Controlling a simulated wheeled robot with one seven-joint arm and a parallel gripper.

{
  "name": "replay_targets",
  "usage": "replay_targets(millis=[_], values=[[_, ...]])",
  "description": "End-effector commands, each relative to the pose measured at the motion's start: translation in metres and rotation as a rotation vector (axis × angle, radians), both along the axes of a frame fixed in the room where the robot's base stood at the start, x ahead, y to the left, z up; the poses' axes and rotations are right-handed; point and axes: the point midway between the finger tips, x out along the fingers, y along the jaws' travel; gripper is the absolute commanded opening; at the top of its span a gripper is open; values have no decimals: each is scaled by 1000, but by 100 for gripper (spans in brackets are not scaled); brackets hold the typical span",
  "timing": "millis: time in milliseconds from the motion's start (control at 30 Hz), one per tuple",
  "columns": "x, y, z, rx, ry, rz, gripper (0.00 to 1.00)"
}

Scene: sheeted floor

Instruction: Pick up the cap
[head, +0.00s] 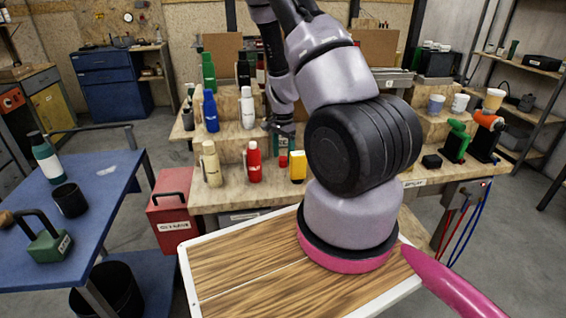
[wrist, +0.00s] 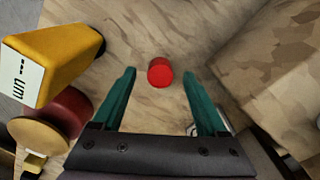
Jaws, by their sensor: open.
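The cap (wrist: 160,72) is a small red round piece on the wooden bench top. In the wrist view it shows between the tips of my gripper (wrist: 159,76), whose two teal fingers are spread apart and empty. Clear gaps show on both sides of the cap, and neither finger touches it. In the head view my gripper (head: 282,143) points down over the bench, with the red cap (head: 283,161) just below it. My arm hides part of the bench to the right.
A yellow container (wrist: 58,62) stands close left of the fingers in the wrist view. A red bottle (head: 253,163) and a cream bottle (head: 212,166) stand left of the cap in the head view. A wooden block (wrist: 272,75) rises at the right in the wrist view.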

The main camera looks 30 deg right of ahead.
Motion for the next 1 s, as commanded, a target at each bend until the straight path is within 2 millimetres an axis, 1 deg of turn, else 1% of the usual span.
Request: replay_targets(millis=[33,133,367,400,467,500,567,600,867,967,1000], values=[[0,0,-7,1,1,0,76],[0,0,-15,1,0,0,76],[1,0,-17,1,-2,1,76],[1,0,-17,1,-2,1,68],[1,0,-17,1,-2,1,45],[0,0,-17,0,-1,1,30],[0,0,-17,0,-1,1,7],[0,0,-17,0,-1,1,0],[1,1,-15,1,-2,2,0],[1,0,-7,-1,-3,3,0],[2,1,-1,-1,-4,4,0]])
